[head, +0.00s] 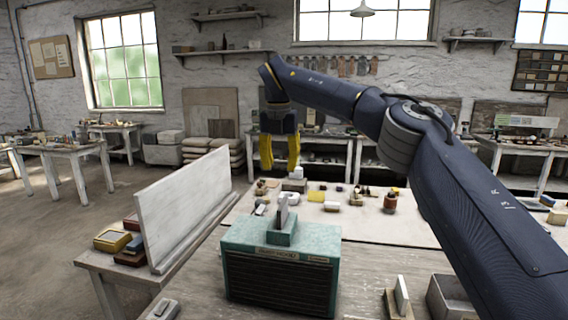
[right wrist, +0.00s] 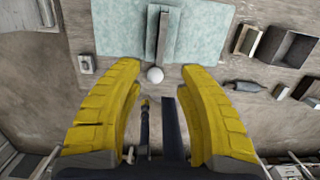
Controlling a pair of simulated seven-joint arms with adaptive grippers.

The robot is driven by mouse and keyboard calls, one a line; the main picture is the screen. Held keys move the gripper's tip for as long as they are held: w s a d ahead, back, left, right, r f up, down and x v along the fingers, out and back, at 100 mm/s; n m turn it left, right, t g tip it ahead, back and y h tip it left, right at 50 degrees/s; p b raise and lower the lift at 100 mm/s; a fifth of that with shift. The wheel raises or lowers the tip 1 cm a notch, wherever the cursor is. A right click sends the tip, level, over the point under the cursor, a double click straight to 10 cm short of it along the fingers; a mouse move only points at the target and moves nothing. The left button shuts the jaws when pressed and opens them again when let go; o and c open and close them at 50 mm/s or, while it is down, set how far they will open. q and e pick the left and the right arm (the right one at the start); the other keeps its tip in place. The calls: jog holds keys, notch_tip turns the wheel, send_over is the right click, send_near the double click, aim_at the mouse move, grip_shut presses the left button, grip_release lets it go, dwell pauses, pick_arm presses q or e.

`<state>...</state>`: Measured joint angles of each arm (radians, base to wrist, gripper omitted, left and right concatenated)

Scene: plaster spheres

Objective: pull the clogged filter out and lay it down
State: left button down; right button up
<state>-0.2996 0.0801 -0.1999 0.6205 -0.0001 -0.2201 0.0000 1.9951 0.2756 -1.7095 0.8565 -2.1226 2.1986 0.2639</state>
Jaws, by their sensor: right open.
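The teal box (head: 281,270) with a dark slatted front stands on the near table. A thin grey plate, which looks like the filter (head: 283,214), stands upright in a raised teal holder (head: 284,236) on its top. In the right wrist view the filter (right wrist: 163,38) shows from above as a narrow strip on the teal top (right wrist: 190,35). My right gripper (head: 281,167) hangs with yellow fingers down, above and behind the box in the head view, apart from the filter. It is open and empty (right wrist: 158,70). My left gripper is not in view.
A white upright panel (head: 188,208) stands left of the box, with several small boxes (head: 113,240) beyond it. A grey tray (head: 452,298) and a block holding a pale plate (head: 398,298) are at right. Small items crowd behind.

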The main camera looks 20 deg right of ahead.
aim_at(283, 202)
jog(key=f, duration=0.5)
jog(key=w+d+f, duration=0.1)
jog(key=f, duration=1.1)
jog(key=shift+w+d, duration=0.15)
jog(key=shift+w, duration=0.25)
grip_shut()
jog(key=shift+r, duration=0.2)
jog(key=shift+r, duration=3.35)
